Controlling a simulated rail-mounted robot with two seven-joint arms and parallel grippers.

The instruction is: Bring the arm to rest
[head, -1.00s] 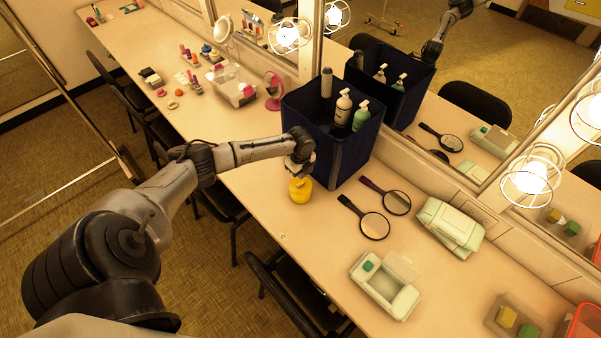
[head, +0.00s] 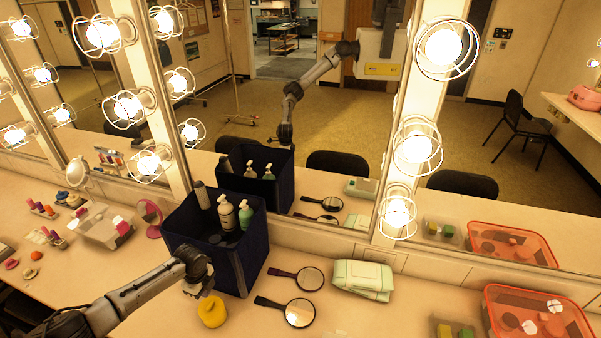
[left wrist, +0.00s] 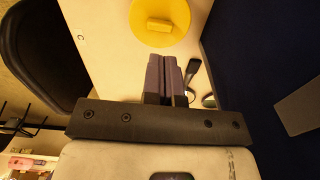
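My left gripper (head: 199,285) is above the counter, at the front of a navy blue bin (head: 250,262). In the left wrist view its two dark fingers (left wrist: 166,64) are together with nothing seen between them. A yellow round container (head: 211,312) stands on the counter close to the gripper. It also shows past the fingertips in the left wrist view (left wrist: 148,33), apart from them. My left arm (head: 140,292) reaches in from the lower left. My right gripper is not in view.
The bin holds pump bottles (head: 226,213). Two hand mirrors (head: 299,313) and a pale green pack (head: 362,280) lie to its right. Cosmetics and a clear box (head: 95,230) are left. Lit wall mirrors stand behind. A coral tray (head: 510,322) is far right.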

